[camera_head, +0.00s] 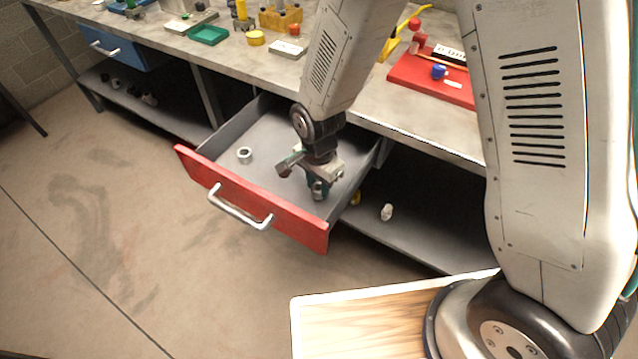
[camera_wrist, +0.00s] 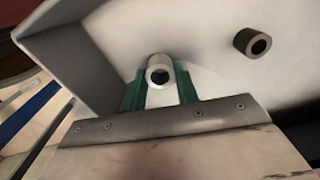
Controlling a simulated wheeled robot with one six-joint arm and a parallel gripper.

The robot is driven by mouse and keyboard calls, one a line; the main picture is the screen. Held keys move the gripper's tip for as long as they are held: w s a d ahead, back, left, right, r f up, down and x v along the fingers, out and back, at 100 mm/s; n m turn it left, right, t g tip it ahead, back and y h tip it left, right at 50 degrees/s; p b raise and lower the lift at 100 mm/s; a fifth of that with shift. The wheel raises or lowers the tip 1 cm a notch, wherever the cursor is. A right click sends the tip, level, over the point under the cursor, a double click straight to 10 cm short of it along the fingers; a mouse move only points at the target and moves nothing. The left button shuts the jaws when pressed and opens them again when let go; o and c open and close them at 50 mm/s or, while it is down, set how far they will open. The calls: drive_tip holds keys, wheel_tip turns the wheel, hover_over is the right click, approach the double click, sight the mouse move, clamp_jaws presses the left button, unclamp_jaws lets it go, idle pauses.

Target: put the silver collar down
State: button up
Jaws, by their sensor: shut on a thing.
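My gripper (camera_head: 319,188) is inside the open drawer (camera_head: 215,140), near its right end. In the wrist view its green fingers (camera_wrist: 160,88) are shut on the silver collar (camera_wrist: 160,69), a short light metal ring with its bore facing the camera. I cannot tell whether the held collar touches the drawer floor. A second ring (camera_head: 245,155) lies on the drawer floor to the left, apart from my gripper. It looks darker in the wrist view (camera_wrist: 253,43).
The drawer has a red front with a metal handle (camera_head: 240,207). Its floor is bare between the two rings. The workbench (camera_head: 420,118) above holds a red mat (camera_head: 432,80), a green tray (camera_head: 208,35) and small parts. A white piece (camera_head: 387,212) lies on the lower shelf.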

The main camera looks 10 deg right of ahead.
drive_tip(key=shift+f, duration=0.4)
drive_tip(key=shift+f, duration=0.15)
drive_tip(key=o, duration=1.1)
drive_tip(key=shift+c, duration=0.2)
